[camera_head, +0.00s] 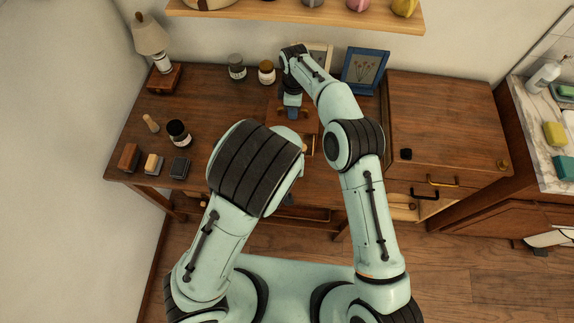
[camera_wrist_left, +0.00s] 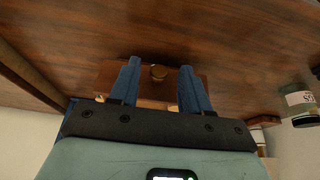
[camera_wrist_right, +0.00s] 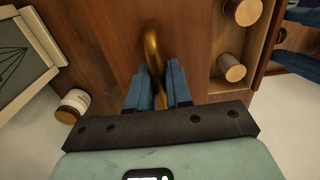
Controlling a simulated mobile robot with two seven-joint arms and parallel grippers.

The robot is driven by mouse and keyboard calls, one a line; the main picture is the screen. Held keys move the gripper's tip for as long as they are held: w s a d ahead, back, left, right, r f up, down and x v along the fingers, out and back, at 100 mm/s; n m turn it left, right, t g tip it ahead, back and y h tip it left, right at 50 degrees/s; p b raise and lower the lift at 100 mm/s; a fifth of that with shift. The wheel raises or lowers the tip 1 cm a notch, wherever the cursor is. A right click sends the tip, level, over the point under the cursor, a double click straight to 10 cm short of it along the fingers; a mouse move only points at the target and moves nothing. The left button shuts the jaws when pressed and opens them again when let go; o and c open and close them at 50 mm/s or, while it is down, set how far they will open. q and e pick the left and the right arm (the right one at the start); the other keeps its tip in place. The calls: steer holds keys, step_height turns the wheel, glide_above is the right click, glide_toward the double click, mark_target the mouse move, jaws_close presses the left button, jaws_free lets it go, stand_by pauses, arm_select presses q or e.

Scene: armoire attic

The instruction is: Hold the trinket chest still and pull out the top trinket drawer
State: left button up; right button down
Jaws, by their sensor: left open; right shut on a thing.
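The trinket chest (camera_head: 302,127) is a small brown wooden box on the desk. My right gripper (camera_head: 292,112) is above it, and in the right wrist view it is shut on the curved brass handle (camera_wrist_right: 153,42) on top. An open compartment with a pale rim (camera_wrist_right: 216,90) shows beside the chest top, with two wooden cylinders in it; it looks like a drawer partly out. In the left wrist view my left gripper (camera_wrist_left: 160,70) is open, its fingers either side of a brass knob (camera_wrist_left: 158,73) on a wooden front. My left arm hides this gripper in the head view.
A wooden cabinet (camera_head: 445,120) stands to the right. A shelf (camera_head: 300,14) hangs above.

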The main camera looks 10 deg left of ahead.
arm_select(q)
steer(key=v, duration=1.2)
arm_select(e)
steer(key=c, duration=1)
jaws_free()
steer(key=shift+o, duration=0.2)
step_height(320, 180, up, 12)
arm_select(q)
steer(key=shift+s, duration=0.1)
arm_select(e)
steer(key=shift+s, duration=0.1)
